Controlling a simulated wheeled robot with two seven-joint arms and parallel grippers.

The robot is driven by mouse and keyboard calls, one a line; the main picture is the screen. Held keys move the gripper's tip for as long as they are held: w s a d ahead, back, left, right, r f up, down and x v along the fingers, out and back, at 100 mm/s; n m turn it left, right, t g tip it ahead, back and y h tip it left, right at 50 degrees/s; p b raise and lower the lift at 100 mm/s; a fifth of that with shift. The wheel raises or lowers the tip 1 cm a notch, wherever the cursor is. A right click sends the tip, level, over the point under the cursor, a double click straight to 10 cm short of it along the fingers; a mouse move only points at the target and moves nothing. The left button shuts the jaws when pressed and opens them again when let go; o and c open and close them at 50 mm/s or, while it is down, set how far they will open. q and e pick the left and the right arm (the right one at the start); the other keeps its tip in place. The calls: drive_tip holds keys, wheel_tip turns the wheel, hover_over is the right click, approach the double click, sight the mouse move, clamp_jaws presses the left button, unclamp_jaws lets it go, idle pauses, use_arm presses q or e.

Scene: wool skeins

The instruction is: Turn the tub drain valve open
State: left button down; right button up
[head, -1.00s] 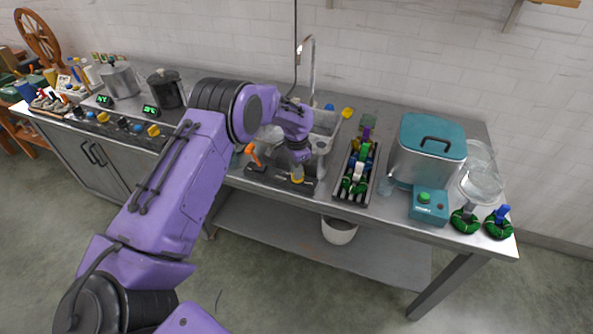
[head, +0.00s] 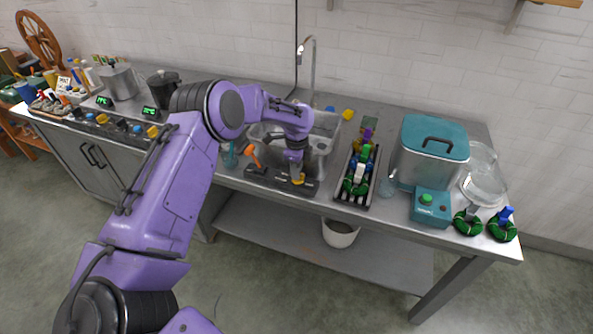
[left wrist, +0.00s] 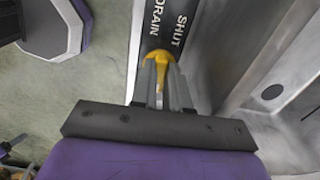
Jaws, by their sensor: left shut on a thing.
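The tub drain valve is a yellow handle (head: 298,181) on a dark panel (head: 264,176) at the front edge of the counter, before the grey tub (head: 325,140). In the left wrist view the yellow handle (left wrist: 158,55) lies between my finger ends, and the panel (left wrist: 167,25) reads "SHUT" and "DRAIN". My left gripper (head: 297,177) points down at the handle and is shut on it; the fingers (left wrist: 163,75) hide part of it. An orange lever (head: 254,153) stands on the same panel, to the left. My right gripper is not in view.
A dark rack with several coloured skeins (head: 358,175) stands close to the right of the panel. Further right are a teal-lidded steel box (head: 430,150) and a teal box with a green button (head: 430,205). A tall faucet (head: 312,65) rises behind the tub.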

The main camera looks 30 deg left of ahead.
use_arm(q)
drive_tip(key=shift+m, duration=0.3)
idle(0.4)
drive_tip(key=c, duration=1.1)
unclamp_jaws()
wheel_tip(320, 180, up, 11)
drive_tip(key=shift+f+b, duration=0.2)
drive_tip(key=shift+b, duration=0.8)
drive_tip(key=shift+d+f, duration=0.1)
drive_tip(key=shift+d, duration=0.05)
